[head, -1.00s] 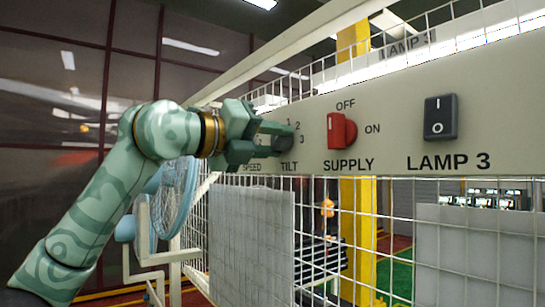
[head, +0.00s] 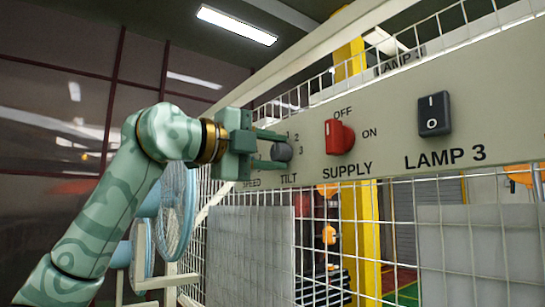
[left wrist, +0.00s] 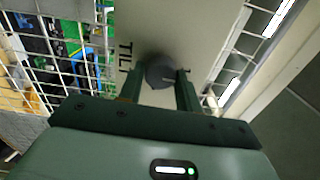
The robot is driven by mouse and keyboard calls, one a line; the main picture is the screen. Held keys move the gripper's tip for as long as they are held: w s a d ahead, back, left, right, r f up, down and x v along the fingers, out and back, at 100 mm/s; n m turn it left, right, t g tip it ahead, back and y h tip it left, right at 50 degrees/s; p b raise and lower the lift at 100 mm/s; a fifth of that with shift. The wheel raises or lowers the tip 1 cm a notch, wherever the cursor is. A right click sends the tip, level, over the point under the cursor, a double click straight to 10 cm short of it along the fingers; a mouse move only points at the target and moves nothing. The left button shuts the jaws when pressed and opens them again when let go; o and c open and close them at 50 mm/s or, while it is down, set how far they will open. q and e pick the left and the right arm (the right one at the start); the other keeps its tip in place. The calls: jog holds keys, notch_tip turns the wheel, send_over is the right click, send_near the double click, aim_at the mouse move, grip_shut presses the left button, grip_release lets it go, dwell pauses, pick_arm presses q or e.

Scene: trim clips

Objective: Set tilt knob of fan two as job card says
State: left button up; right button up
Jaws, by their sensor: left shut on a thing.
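The grey round tilt knob (head: 281,152) sits on the beige panel above the label TILT, with the numbers 1, 2 and 3 around it. My left gripper (head: 274,150) reaches it from the left and is shut on it, one finger above and one below in the head view. In the left wrist view the knob (left wrist: 160,72) lies between the two fingertips (left wrist: 160,76). I cannot tell clearly which number the knob points at. Two light blue fans (head: 172,215) show behind my left arm. No job card is readable. My right gripper is out of view.
Right of the knob on the panel (head: 385,120) are a red SUPPLY knob (head: 340,137) and a black LAMP 3 rocker switch (head: 434,114). The SPEED control is hidden behind my left gripper. White wire mesh (head: 340,225) stands below the panel.

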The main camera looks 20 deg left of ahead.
pick_arm(q)
jog(key=shift+n, duration=0.3)
jog(key=o, duration=1)
jog(key=shift+a, duration=0.1)
jog(key=shift+c, duration=0.2)
jog(key=b+v, duration=0.3)
jog(key=v, duration=1.3)
jog(key=shift+s+a+f, duration=0.1)
